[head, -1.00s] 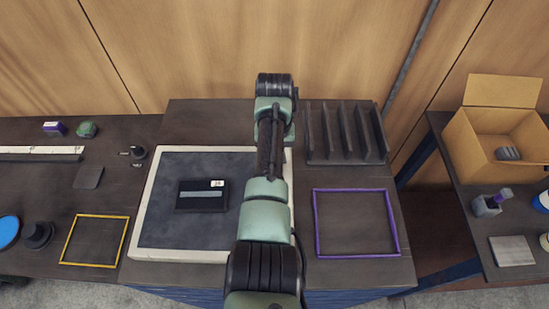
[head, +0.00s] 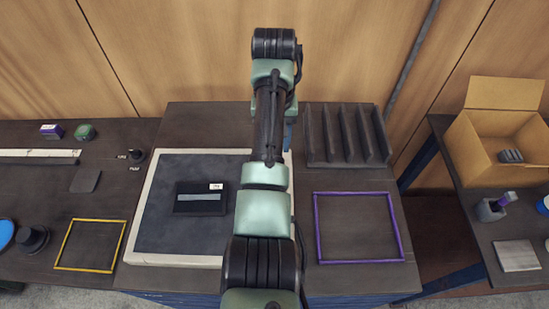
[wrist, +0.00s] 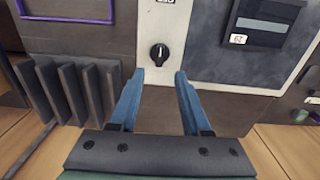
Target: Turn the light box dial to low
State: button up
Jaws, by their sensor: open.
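The light box (head: 147,200) is a dark panel in a white frame, on the bench left of centre in the head view. In the wrist view its white frame (wrist: 160,25) carries a black round dial (wrist: 159,54) with a pale pointer mark directed up the picture. A label strip shows cut off at the top edge, unreadable. My gripper (wrist: 158,76) is open and empty, its two blue fingers apart, with the dial just beyond and between the fingertips, seemingly untouched. In the head view my arm hides the dial.
A dark slotted rack (head: 346,159) stands right of my arm, near a purple frame (head: 357,262). A dark card with a label (head: 201,198) lies on the panel. Another black knob (head: 137,155) sits left of the box. A cardboard box (head: 497,150) is far right.

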notch_tip(320, 180, up, 5)
jog(key=p, duration=0.3)
jog(key=shift+r, duration=0.15)
jog(key=w+d+r+t+b, duration=0.1)
jog(key=w+r+t+b, duration=0.1)
jog(key=w+r+t, duration=0.35)
jog(key=w+d+r+t+b, duration=0.2)
jog(key=w+r+t, duration=0.1)
jog(key=r+t, duration=0.55)
jog(key=s+a+r+t+h+b, duration=0.1)
jog(key=s+r+t, duration=0.25)
jog(key=r, duration=0.55)
jog(key=s+r+t+b, duration=0.1)
jog(key=s+r+t, duration=0.25)
jog(key=r, duration=0.55)
jog(key=s+r+t, duration=0.3)
jog(key=s+r, duration=0.2)
jog(key=s, duration=0.3)
jog(key=s+a+r+t+y+b, duration=0.1)
jog(key=s+r+t, duration=0.2)
jog(key=s+r, duration=0.3)
jog(key=shift+s+a+r, duration=0.15)
jog(key=shift+s+a, duration=0.15)
jog(key=shift+s, duration=0.9)
